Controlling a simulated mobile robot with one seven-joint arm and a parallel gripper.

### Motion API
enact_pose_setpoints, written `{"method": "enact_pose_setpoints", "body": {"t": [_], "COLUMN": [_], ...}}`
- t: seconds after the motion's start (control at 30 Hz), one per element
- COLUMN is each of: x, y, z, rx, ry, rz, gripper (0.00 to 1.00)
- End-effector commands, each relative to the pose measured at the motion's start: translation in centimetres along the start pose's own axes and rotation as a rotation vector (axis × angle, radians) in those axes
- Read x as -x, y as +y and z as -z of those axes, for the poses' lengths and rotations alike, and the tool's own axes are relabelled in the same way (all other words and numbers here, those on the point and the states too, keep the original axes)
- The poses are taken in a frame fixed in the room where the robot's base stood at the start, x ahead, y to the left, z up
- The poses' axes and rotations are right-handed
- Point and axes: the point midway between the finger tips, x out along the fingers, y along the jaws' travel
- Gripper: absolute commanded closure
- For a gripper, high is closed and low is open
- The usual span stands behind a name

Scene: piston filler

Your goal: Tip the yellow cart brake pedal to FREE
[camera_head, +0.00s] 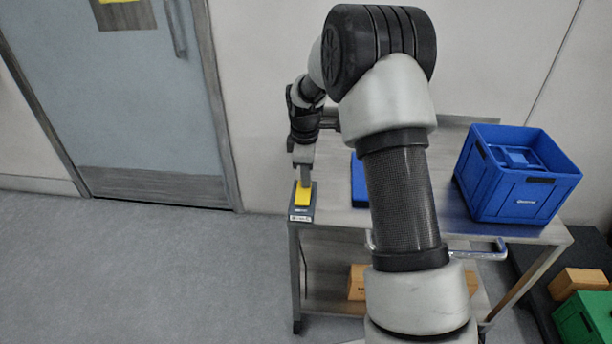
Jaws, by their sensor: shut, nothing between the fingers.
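The yellow brake pedal (302,194) sits on a dark grey base (301,213) at the near left corner of the metal cart (338,216). My gripper (304,182) is shut, pointing down, with its fingertips at the far part of the pedal. It holds nothing. I cannot tell whether the fingertips touch the pedal or hover just above it. The lettering on the base is too small to read, and the pedal's tilt is not clear.
A blue crate (512,205) with a blue thing inside stands on the cart's right side. A flat blue item (359,183) lies mid-cart, partly behind my arm. A bar handle (480,254) juts from the cart's near edge.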

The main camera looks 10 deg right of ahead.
Motion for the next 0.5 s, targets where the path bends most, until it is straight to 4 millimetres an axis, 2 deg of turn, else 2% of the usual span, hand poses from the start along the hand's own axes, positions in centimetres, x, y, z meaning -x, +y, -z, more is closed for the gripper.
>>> {"method": "enact_pose_setpoints", "body": {"t": [0.5], "x": [-0.57], "y": [0.04], "z": [-0.01], "rx": [0.000], "ry": [-0.001], "rz": [0.003], "gripper": [1.00]}}
